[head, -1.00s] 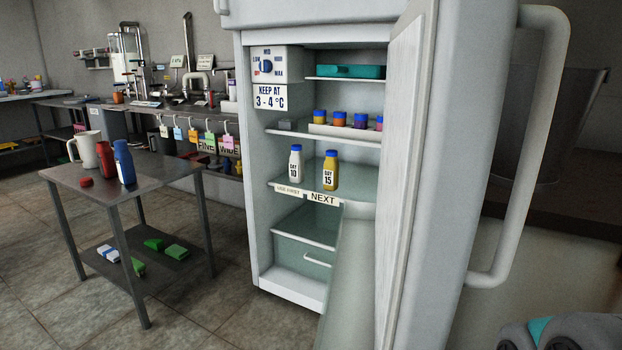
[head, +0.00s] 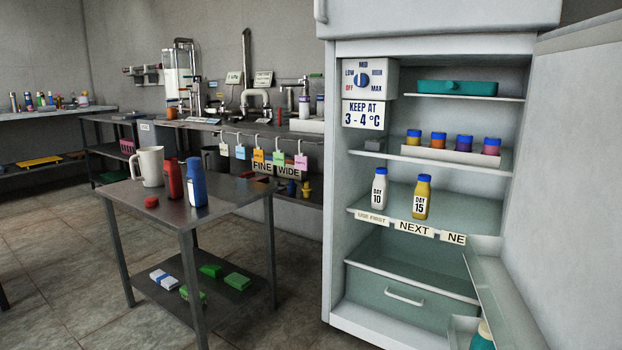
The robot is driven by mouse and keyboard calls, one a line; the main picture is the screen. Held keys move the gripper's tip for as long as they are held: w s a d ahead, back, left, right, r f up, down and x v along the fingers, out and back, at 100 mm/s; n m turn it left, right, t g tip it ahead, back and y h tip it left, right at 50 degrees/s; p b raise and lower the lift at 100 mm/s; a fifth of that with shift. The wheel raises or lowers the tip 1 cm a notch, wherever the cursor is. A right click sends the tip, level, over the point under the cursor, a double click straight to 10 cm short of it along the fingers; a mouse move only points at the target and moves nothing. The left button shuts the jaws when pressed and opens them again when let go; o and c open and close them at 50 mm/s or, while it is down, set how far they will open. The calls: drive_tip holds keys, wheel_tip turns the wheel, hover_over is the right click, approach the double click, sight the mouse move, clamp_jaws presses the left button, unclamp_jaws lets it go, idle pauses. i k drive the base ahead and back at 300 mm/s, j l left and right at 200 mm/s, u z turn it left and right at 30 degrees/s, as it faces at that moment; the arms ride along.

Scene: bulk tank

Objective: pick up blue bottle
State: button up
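A blue bottle (head: 196,183) stands upright on the top of a small steel table (head: 232,197), near its right half. A red bottle (head: 173,178) stands close beside it on the left. A red cap or lid (head: 151,202) lies on the tabletop in front of the red bottle. My gripper is not in this view, so whether it is open or shut does not show.
A white jug (head: 150,166) stands at the table's back left. Green and white blocks lie on its lower shelf. An open fridge (head: 345,250) stands to the right, its door (head: 580,190) swung wide. Tiled floor is free in front of the table.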

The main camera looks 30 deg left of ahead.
sight(196, 179)
drive_tip(key=j, duration=1.1)
drive_tip(key=k+j, duration=0.15)
drive_tip(key=j, duration=0.95)
